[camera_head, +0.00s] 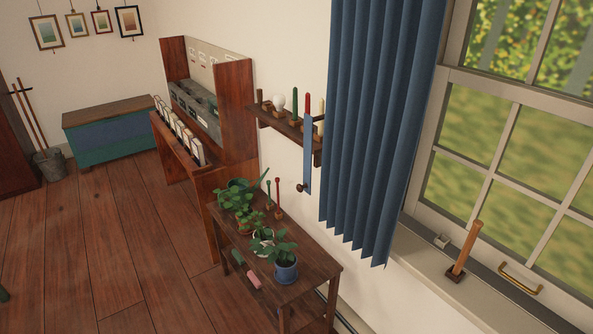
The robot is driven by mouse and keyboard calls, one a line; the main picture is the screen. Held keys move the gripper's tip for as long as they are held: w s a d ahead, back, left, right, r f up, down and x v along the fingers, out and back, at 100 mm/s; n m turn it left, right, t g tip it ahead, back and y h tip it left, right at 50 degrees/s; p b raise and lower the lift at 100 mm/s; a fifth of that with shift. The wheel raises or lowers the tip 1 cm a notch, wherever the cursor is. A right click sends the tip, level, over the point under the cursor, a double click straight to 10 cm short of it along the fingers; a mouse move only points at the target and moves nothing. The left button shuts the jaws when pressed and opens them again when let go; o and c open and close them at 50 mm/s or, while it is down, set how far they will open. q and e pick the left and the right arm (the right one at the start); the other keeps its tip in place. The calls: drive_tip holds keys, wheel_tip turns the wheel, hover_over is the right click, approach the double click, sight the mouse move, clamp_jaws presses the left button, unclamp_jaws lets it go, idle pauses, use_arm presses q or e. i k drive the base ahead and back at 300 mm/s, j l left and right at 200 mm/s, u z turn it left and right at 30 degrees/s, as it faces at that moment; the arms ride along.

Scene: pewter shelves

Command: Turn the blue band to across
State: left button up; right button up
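A light blue band (307,155) hangs close to upright against the wall, just left of the dark blue curtain (370,130). Its top end is at the small wall shelf (285,127), in front of the candles. Its lower end is near a dark round knob (301,188) on the wall. I cannot tell whether the band is fixed to the knob. The curtain hangs in loose folds beside the band, with no band around it. Neither of my grippers shows in the head view.
A wooden plant stand (298,284) with potted plants stands below the band. The window sill (440,285) at right holds a wooden peg (468,245). A wooden desk (235,100) and a blue-green chest (112,140) stand further back. The floor at left is mostly clear.

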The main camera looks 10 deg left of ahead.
sight(309, 120)
drive_tip(key=i+j+z, duration=0.1)
drive_tip(key=i+j, duration=0.55)
drive_tip(key=j, duration=0.2)
drive_tip(key=i+j+z, duration=0.15)
drive_tip(key=i+j, duration=0.2)
drive_tip(key=j, duration=0.1)
